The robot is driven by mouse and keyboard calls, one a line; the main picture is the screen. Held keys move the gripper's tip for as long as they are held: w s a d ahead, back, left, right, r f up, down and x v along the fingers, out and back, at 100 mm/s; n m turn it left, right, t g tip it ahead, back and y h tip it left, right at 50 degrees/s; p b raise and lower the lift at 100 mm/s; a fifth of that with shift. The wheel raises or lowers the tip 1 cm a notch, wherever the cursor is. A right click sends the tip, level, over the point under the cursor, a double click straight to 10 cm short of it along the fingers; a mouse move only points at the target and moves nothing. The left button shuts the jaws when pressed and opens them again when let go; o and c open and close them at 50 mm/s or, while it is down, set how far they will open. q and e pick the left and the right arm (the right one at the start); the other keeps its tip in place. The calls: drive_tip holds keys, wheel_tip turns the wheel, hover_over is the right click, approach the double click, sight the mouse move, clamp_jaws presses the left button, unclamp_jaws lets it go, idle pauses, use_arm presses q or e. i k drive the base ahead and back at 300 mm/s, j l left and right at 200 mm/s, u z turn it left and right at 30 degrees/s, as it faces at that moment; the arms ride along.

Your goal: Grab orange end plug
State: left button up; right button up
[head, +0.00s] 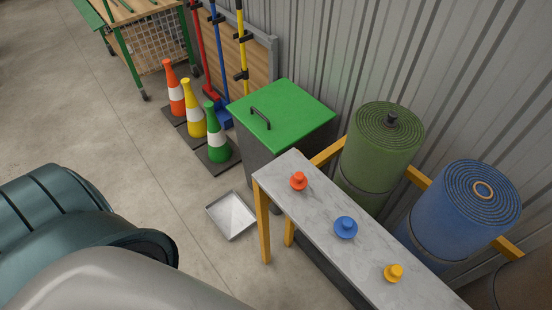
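A blue end plug (346,228) and a yellow end plug (394,273) stand farther along the same bench top, to the right and lower in the picture. Nothing touches the orange plug. Neither of my grippers shows in the head view.
A green turf roll (378,160) and a blue turf roll (455,215) stand behind the bench. A green-lidded bin (281,107) is beyond its left end. A metal tray (231,216) and several cones (194,122) are on the floor. Open floor lies left.

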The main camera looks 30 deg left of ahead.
sight(298, 182)
drive_tip(key=u, duration=0.8)
drive_tip(key=k, duration=0.1)
